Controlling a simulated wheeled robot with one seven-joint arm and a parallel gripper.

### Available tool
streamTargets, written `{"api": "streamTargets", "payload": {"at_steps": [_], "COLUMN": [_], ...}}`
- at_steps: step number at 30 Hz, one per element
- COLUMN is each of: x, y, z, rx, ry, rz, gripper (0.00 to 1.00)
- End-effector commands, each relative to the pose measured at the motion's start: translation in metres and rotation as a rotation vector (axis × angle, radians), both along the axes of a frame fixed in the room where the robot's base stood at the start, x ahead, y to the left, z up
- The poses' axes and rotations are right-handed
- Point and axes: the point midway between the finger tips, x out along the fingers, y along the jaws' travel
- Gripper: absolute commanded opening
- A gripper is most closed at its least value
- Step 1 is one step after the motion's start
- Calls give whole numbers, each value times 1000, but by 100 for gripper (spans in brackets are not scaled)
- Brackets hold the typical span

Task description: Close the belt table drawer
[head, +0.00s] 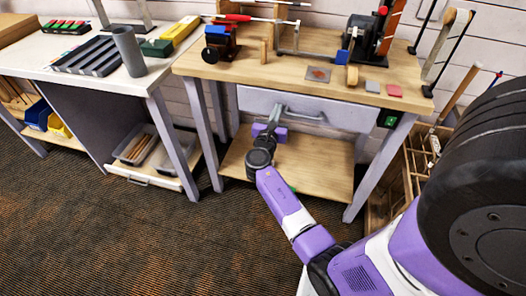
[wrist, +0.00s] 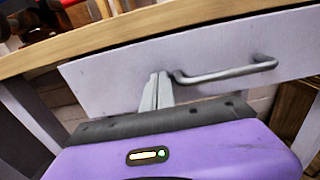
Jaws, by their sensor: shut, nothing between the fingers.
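The belt table drawer has a plain light grey front (head: 340,115) under the wooden top of the belt table (head: 230,68). The drawer front (wrist: 110,82) fills the middle of the wrist view. Its grey bar handle (head: 303,116) also shows in the wrist view (wrist: 228,73). My gripper (head: 277,108) is in front of the drawer, by the left end of the handle. In the wrist view my gripper's fingers (wrist: 159,80) are together, empty, just left of the handle and not around it. I cannot tell whether the fingertips touch the front, or how far the drawer stands out.
A lower wooden shelf (head: 310,175) lies under the drawer, between the table's grey legs. A wooden rack with clubs (head: 400,185) stands at the right. A white-topped table (head: 85,70) with a grey tray stands at the left. The carpet (head: 130,235) in front is clear.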

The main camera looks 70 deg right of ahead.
Motion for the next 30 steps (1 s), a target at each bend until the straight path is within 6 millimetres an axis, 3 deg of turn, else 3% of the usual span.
{"api": "streamTargets", "payload": {"at_steps": [3, 9, 30], "x": [1, 2, 0], "y": [-16, -29, -29], "z": [-1, 0, 2], "rx": [0, 0, -1], "ry": [-1, 0, -2], "rz": [-2, -1, -5], "gripper": [0, 0, 0]}}
